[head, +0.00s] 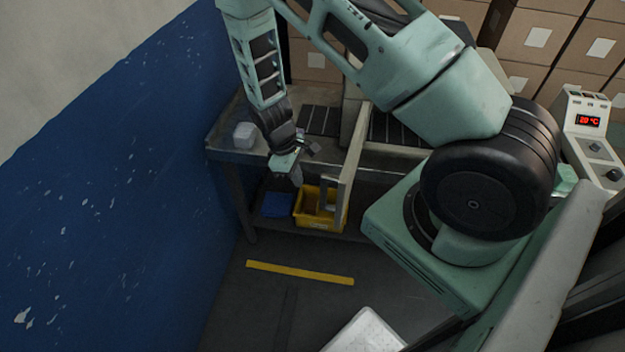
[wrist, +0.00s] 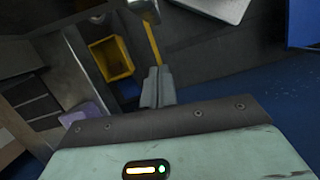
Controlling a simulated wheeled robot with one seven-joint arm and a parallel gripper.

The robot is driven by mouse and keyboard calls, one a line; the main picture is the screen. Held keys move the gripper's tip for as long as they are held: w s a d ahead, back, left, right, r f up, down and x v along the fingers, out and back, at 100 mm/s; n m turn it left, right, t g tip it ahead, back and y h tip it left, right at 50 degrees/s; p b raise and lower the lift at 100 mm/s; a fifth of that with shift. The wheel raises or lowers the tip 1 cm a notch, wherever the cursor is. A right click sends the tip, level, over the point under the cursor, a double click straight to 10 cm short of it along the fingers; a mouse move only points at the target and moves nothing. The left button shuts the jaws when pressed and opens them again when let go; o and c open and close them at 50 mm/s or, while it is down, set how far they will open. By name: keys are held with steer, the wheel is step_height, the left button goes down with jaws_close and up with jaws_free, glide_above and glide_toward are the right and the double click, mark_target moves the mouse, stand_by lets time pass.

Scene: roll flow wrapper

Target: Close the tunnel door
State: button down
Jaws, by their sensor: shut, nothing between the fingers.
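The tunnel door looks to be the narrow beige panel (head: 352,150), seen nearly edge-on in the head view. It stands out from the front of the metal table, so it appears open. A pale bar handle (head: 328,194) sits on its left side. My gripper (head: 297,180) is shut and empty, to the left of the door and handle, apparently apart from them. In the wrist view my gripper's fingers (wrist: 157,82) are together, pointing toward the floor. A pale end piece (wrist: 146,9) at the top edge may be part of the door; I cannot tell.
A yellow bin (head: 312,222) and a blue tray (head: 277,205) sit on the low shelf under the table. A white container (head: 244,135) stands on the tabletop. A blue wall (head: 110,190) bounds the left. The floor by the yellow stripe (head: 300,272) is clear.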

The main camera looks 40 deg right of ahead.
steer(key=s+p, duration=0.1)
steer(key=s+d+f+p, duration=0.1)
steer(key=s+d, duration=0.1)
steer(key=shift+s+d+f+p, duration=0.1)
steer(key=shift+s+f+p, duration=0.15)
steer(key=shift+s+p, duration=0.15)
